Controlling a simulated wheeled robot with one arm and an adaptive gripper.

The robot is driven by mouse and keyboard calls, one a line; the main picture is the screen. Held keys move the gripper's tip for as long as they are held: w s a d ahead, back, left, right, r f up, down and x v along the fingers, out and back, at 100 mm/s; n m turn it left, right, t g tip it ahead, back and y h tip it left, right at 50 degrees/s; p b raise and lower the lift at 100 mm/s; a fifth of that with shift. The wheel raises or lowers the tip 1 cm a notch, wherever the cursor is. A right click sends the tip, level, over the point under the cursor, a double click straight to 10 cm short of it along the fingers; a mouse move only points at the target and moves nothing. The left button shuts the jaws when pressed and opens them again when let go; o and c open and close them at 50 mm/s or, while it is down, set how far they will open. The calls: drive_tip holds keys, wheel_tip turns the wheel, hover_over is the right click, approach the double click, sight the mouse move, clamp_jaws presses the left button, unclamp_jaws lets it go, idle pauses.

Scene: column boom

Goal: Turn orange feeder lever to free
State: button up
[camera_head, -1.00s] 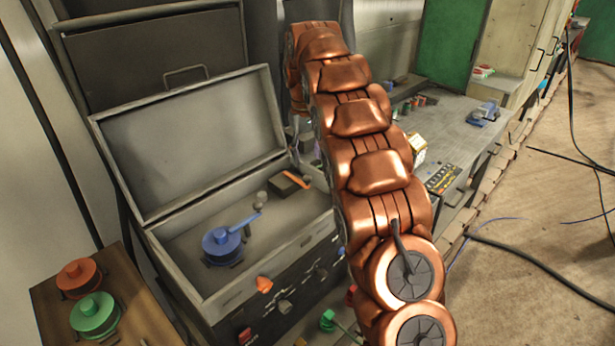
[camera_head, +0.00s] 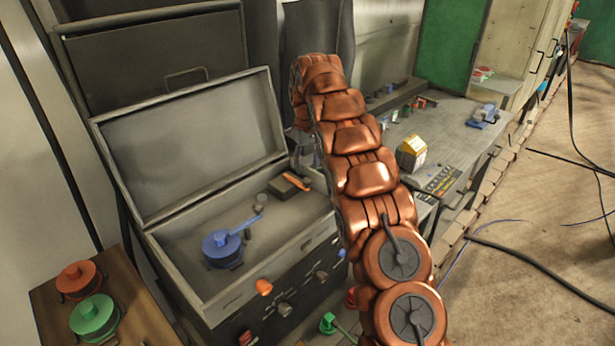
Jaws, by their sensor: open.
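An orange lever handle (camera_head: 297,182) lies slanted on a dark block at the right inside the open grey case (camera_head: 180,285). A second orange part, a knob (camera_head: 263,287), sits on the case's front panel. I cannot read any labels telling which is the feeder lever or its positions. My copper arm reaches up and bends over behind the case's right side. My gripper (camera_head: 298,153) shows only as small grey parts below the arm's far end, just above the orange handle, open. The arm hides much of it, and I see no contact.
A blue lever (camera_head: 222,245) stands inside the case, left of the orange handle. The case lid (camera_head: 190,140) stands open behind. Red (camera_head: 77,278) and green (camera_head: 95,316) round parts sit on a wooden top at left. A bench (camera_head: 455,140) with small items lies right of my arm.

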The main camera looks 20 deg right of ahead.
sight(307, 178)
drive_tip(key=shift+f+p, duration=1)
drive_tip(key=shift+f, duration=1.8)
drive_tip(key=shift+c, duration=0.4)
clamp_jaws()
